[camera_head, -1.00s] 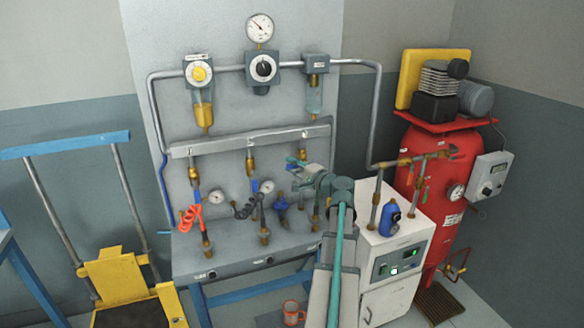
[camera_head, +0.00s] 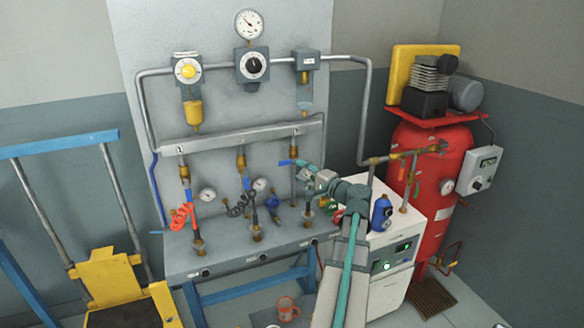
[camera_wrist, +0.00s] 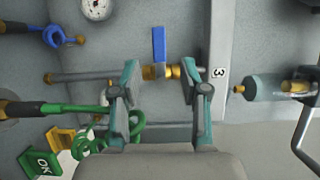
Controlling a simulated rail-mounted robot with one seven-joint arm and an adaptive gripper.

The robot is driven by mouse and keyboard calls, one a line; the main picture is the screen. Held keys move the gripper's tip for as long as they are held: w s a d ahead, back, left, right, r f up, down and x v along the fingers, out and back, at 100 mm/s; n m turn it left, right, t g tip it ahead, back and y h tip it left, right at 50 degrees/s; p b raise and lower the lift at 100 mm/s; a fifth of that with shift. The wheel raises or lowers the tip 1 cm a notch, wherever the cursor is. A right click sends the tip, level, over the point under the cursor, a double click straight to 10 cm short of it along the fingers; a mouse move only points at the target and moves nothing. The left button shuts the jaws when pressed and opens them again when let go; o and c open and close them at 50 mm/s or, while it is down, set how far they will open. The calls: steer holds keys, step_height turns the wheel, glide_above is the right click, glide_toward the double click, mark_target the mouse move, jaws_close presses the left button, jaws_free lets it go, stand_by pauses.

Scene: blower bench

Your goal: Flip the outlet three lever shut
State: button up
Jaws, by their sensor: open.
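The outlet three lever (camera_wrist: 158,45) is a blue handle on a brass valve (camera_wrist: 161,72), beside the label "3" (camera_wrist: 219,72) in the wrist view. It stands crosswise to its pipe. In the head view the lever (camera_head: 286,162) points left, just under the manifold rail. My gripper (camera_wrist: 157,70) is open, its two fingers apart on either side of the valve body in the wrist view, with the blue handle beyond the fingertips. In the head view my gripper (camera_head: 309,170) is just right of and below the lever. I cannot tell whether the fingers touch it.
The manifold rail (camera_head: 213,142) runs above the outlets. Outlets one and two have blue levers (camera_head: 186,196) and hoses, red (camera_head: 181,216) and black (camera_head: 240,208). A white cabinet (camera_head: 392,290) with a blue bottle (camera_head: 381,212) stands right, before the red tank (camera_head: 425,165).

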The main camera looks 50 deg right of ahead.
steer(key=s, duration=0.3)
steer(key=shift+s+a, duration=0.2)
steer(key=shift+a, duration=0.05)
